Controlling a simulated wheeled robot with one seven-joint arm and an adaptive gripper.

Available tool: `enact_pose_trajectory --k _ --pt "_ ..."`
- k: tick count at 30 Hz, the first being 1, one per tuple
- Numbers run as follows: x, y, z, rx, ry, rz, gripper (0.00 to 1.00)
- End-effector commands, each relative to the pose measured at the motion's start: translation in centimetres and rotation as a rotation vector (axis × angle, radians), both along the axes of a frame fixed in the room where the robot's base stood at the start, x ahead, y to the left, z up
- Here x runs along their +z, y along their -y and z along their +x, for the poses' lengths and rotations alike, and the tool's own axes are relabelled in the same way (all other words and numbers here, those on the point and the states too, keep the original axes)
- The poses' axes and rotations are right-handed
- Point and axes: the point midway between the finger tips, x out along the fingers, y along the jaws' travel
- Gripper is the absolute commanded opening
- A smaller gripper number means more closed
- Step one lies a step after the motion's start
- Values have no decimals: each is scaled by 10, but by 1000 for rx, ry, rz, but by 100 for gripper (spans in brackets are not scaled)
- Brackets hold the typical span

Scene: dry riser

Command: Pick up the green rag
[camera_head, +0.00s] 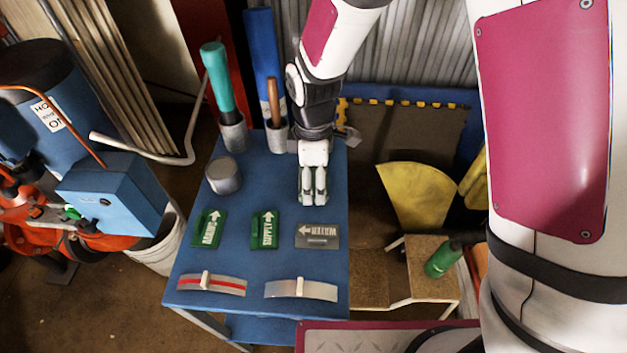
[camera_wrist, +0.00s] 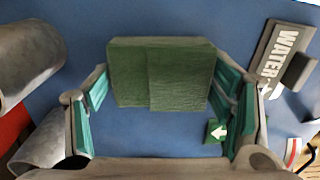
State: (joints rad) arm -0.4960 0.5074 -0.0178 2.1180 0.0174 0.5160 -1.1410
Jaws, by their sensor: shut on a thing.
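The green rag (camera_wrist: 160,75) is a folded, textured dark green block between my fingers in the wrist view. My gripper (camera_wrist: 163,108) is shut on it, with teal finger pads at its left and right sides. In the head view my gripper (camera_head: 313,198) points down over the back right part of the blue table (camera_head: 200,276). Whether the rag touches the table is not clear.
Two green arrow plates (camera_head: 208,229) (camera_head: 264,230) and a grey WATER plate (camera_head: 318,236) lie in front of my gripper. A metal can (camera_head: 223,176) stands left. Holders with a teal-handled tool (camera_head: 217,85) and a hammer (camera_head: 273,100) stand behind. Two slider strips (camera_head: 211,285) (camera_head: 301,290) lie near the front edge.

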Motion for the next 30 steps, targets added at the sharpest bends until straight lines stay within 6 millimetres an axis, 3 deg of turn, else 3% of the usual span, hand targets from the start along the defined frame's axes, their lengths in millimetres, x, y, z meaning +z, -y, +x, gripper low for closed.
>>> enact_pose_trajectory --k 10,17,30 --pt "7 0 0 0 1 1 47" --pt "36 0 1 -1 5 2 47" --pt "46 51 -89 -2 0 0 47"
